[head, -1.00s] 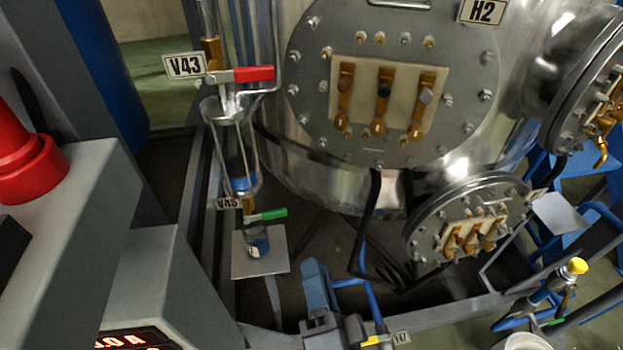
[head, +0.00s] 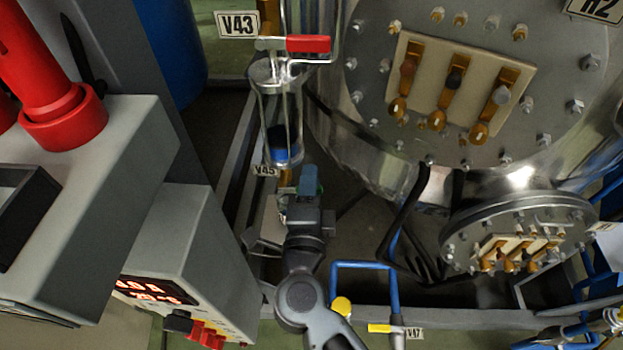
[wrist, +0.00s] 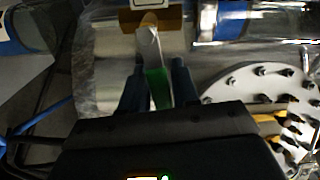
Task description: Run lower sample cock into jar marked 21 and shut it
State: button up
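The lower sample cock, tagged V45 (head: 265,170), hangs below the glass sample vessel (head: 281,120), which has blue liquid near its bottom. In the wrist view, its green handle (wrist: 158,88) lies between the two fingers of my gripper (wrist: 157,82). The fingers stand apart, one on each side of the handle; I cannot tell whether they touch it. In the head view, my gripper (head: 310,188) is at the cock and covers most of it. The jar under the cock is hidden behind my gripper, so its mark cannot be read.
An upper cock with a red handle (head: 308,44), tagged V43 (head: 238,24), is above the vessel. The steel tank with a bolted flange (head: 455,75) stands close on the right. A grey control box (head: 180,260) is at the left. A blue pipe frame (head: 362,265) is at lower right.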

jog(key=shift+w, duration=0.35)
jog(key=shift+c, duration=0.4)
grip_shut()
